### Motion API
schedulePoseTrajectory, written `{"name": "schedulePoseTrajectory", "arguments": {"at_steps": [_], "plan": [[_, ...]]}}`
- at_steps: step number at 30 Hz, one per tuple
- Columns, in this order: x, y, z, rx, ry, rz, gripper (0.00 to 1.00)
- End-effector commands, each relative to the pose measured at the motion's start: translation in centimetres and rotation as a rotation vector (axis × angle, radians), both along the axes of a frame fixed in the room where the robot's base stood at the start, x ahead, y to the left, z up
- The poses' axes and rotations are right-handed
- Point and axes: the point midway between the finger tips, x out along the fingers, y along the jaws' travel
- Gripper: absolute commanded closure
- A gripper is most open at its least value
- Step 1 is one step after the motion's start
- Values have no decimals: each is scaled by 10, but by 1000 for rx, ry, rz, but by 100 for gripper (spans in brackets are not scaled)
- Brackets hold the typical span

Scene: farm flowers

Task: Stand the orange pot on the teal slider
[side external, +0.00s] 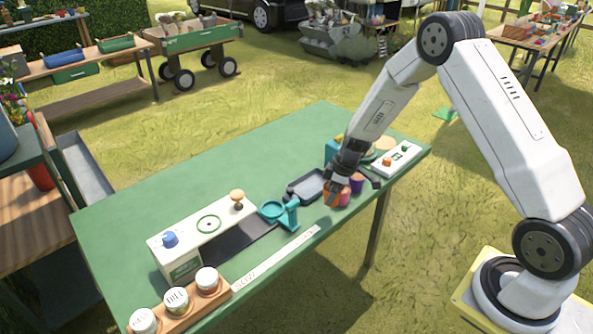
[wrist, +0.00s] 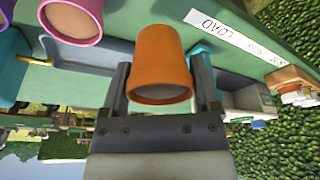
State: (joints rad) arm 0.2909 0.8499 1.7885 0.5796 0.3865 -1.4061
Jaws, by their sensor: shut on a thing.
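The orange pot (wrist: 161,65) is between the two fingers of my gripper (wrist: 163,82) in the wrist view, and my gripper is shut on it. In the side view my gripper (side external: 336,183) is low over the table's right half, with the orange pot (side external: 331,196) partly hidden at its tips. The teal slider (side external: 291,216), with a round ring-like part, stands to the left of the pot in the side view, apart from it. In the wrist view a teal part (wrist: 207,62) shows behind the right finger.
A pink pot (side external: 345,199) and a purple pot (side external: 356,184) stand close to my gripper. A dark tray (side external: 305,187) lies behind the slider. A white box (side external: 190,250) and a wooden rack of jars (side external: 222,291) are at the left. The green table (side external: 255,155) is clear at the back.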

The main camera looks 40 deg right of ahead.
Motion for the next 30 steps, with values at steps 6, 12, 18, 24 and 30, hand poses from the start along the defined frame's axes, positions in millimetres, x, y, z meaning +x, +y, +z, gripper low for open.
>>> {"name": "schedulePoseTrajectory", "arguments": {"at_steps": [6,12,18,24,30], "plan": [[-25,4,28,0,-1,0,92],[-57,10,42,-1,-1,0,92],[-84,14,53,-2,-1,-1,92],[-100,17,61,-1,-2,0,92],[-108,19,64,-1,-1,1,92]]}}
